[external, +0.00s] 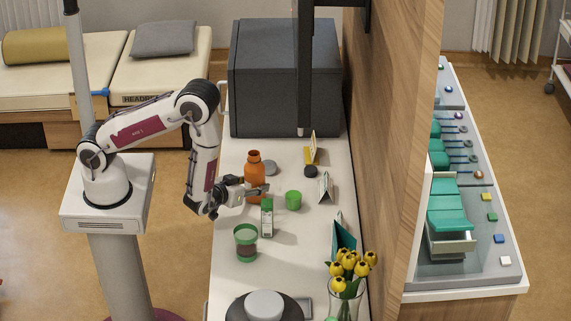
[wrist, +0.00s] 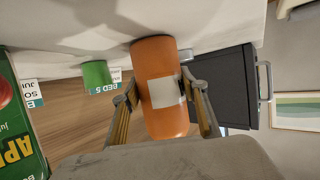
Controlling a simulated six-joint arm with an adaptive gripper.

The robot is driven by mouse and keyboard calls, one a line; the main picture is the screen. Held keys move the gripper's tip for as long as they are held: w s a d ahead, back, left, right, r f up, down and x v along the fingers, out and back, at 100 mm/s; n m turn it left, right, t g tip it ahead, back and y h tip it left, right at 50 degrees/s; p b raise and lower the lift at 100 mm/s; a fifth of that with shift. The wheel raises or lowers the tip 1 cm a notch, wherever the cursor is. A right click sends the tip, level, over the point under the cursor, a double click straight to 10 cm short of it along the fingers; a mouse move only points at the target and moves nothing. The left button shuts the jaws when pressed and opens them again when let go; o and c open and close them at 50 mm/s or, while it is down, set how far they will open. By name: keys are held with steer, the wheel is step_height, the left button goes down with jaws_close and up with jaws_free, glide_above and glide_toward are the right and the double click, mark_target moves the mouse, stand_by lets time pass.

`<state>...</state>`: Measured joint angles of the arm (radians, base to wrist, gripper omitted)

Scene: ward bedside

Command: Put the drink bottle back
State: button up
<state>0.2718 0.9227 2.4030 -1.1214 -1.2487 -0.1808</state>
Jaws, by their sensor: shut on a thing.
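The drink bottle is orange with a white label. In the external view the bottle (external: 255,172) stands upright on or just above the white counter; I cannot tell whether its base touches. My gripper (external: 262,190) is at the bottle's side, with its fingers around the lower body. In the wrist view the bottle (wrist: 158,75) fills the space between the two fingers of my gripper (wrist: 165,110), which are shut on it. A green and white carton (external: 267,216) stands close in front of the gripper and also shows large at the left of the wrist view (wrist: 20,125).
A green cup (external: 293,200) stands right of the bottle, and a green-rimmed container (external: 246,243) stands nearer the front. Small cards (external: 324,188) line the right side by the wooden partition (external: 390,120). A dark grey cabinet (external: 285,80) is behind. Yellow flowers (external: 350,268) stand at front right.

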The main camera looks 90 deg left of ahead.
steer(key=o, duration=1.3)
steer(key=shift+r, duration=0.1)
steer(key=shift+v, duration=6)
steer(key=shift+w, duration=0.15)
